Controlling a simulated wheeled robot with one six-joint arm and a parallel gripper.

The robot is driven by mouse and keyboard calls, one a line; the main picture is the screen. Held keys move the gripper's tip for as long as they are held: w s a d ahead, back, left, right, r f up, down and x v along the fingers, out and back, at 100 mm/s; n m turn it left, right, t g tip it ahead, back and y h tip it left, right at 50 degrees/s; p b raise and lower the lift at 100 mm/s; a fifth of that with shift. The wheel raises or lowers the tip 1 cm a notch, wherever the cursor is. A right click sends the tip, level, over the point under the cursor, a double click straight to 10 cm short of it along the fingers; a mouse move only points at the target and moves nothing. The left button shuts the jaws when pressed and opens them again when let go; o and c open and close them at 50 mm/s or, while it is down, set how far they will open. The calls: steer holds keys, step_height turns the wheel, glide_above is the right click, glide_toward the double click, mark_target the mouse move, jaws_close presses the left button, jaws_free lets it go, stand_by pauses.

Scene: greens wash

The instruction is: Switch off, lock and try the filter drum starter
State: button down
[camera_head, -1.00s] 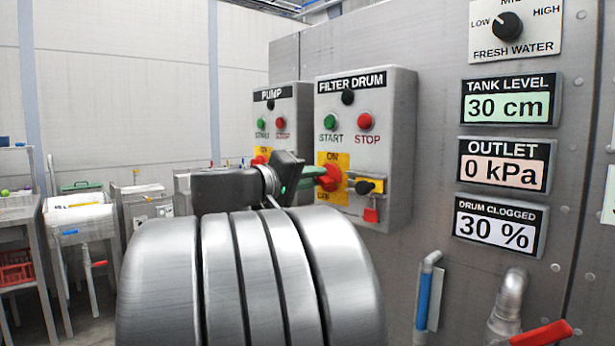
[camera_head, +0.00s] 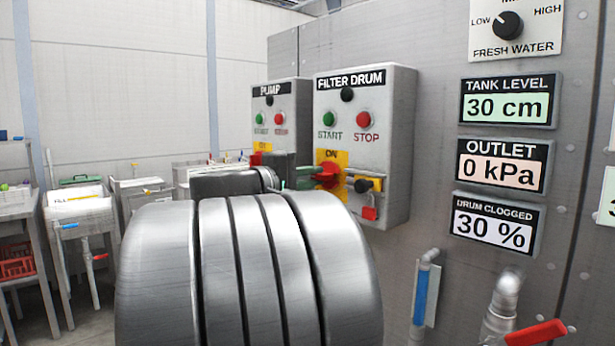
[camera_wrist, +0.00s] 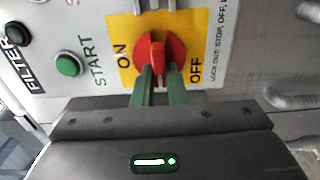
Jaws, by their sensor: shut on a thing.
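The filter drum starter (camera_head: 395,120) is a grey box with a green START button (camera_head: 329,119), a red STOP button (camera_head: 363,119) and a red rotary switch (camera_head: 328,174) on a yellow plate. In the wrist view the switch handle (camera_wrist: 158,50) lies crosswise between the words ON and OFF. My gripper (camera_wrist: 159,84) is shut on this handle, with its green fingers on either side. In the head view my arm hides part of the plate, including the OFF word. A red padlock (camera_head: 370,213) hangs below a black knob (camera_head: 362,186) on a yellow bar, right of the switch.
The pump starter (camera_head: 292,95) stands close on the left, its lower part hidden by my arm. Displays read tank level 30 cm (camera_head: 507,107), outlet 0 kPa (camera_head: 500,172) and drum clogged 30 % (camera_head: 493,227). Pipes and a red-handled valve (camera_head: 537,332) are at lower right.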

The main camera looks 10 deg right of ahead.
steer(key=c, duration=1.5)
jaws_free()
steer(key=v, duration=1.4)
steer(key=shift+f, duration=0.1)
steer(key=shift+d, duration=0.1)
steer(key=x, duration=1.3)
steer(key=shift+w+d, duration=0.25)
steer(key=shift+d, duration=0.05)
